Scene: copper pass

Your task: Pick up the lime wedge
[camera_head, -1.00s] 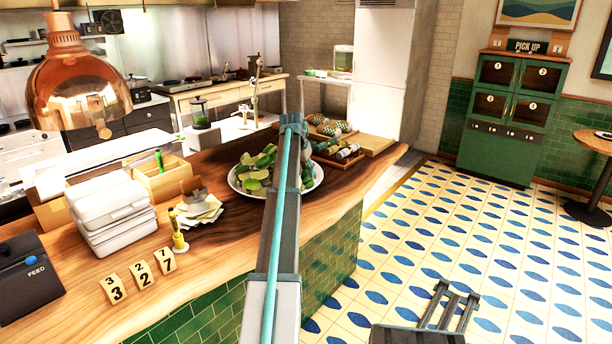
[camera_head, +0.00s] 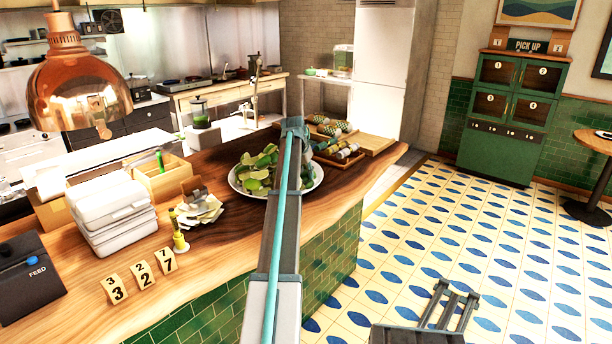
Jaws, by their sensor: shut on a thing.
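A white plate (camera_head: 317,181) piled with lime wedges (camera_head: 262,168) and dark green pieces sits on the wooden counter, in the middle of the head view. My arm reaches out over the counter and covers the right part of the pile. My gripper is hidden behind my own arm link, around the plate. I cannot see its fingers or anything between them. No single lime wedge can be told apart as the one held.
A tray of rolled, patterned items (camera_head: 340,152) lies behind the plate, beside a wooden board (camera_head: 372,146). White stacked boxes (camera_head: 113,212), a paper pile (camera_head: 202,208) and number blocks (camera_head: 140,277) stand to the left. A copper lamp (camera_head: 78,88) hangs at the upper left.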

